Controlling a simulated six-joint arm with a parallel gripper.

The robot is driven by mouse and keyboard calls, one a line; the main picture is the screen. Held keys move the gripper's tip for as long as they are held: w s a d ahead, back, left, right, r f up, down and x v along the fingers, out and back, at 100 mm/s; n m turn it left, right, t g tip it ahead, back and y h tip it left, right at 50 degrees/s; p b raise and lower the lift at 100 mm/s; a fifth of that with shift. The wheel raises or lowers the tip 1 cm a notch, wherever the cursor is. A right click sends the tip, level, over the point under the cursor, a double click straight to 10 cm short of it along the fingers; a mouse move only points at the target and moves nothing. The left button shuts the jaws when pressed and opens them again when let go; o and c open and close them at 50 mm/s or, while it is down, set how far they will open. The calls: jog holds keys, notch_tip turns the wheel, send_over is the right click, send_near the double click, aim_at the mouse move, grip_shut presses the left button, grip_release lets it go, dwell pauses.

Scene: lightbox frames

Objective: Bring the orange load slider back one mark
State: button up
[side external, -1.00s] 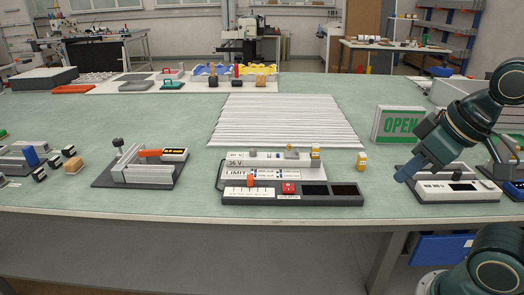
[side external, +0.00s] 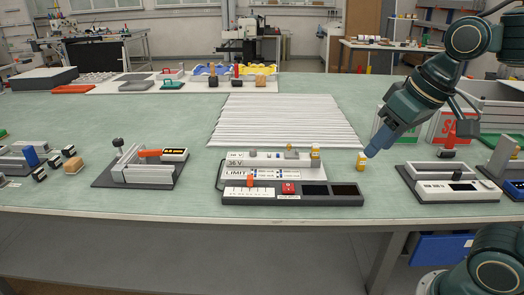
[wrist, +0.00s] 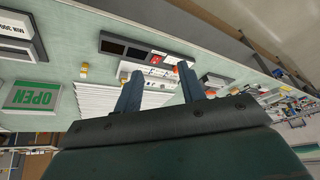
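The orange load slider (side external: 250,181) stands on the white scale strip at the left part of a dark grey control panel (side external: 292,200). The panel has a red button (side external: 288,188) and two dark displays at its right.
A small yellow-capped piece (side external: 361,162) stands just below my gripper's tip. A white device (side external: 455,188) and a green OPEN sign (wrist: 30,96) are on the right. A clamp fixture (side external: 145,165) is left of the panel; a white ribbed sheet (side external: 285,120) lies behind it.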

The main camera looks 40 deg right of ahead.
jog(key=w+r+m+g, duration=0.1)
jog(key=w+r+m, duration=0.15)
jog(key=w, duration=0.75)
jog(key=m+g, duration=0.4)
jog(key=m, duration=0.1)
send_over(250, 177)
notch_tip(250, 177, down, 13)
jog(key=shift+f, duration=0.2)
notch_tip(250, 177, down, 14)
jog(key=shift+r, duration=0.15)
grip_shut()
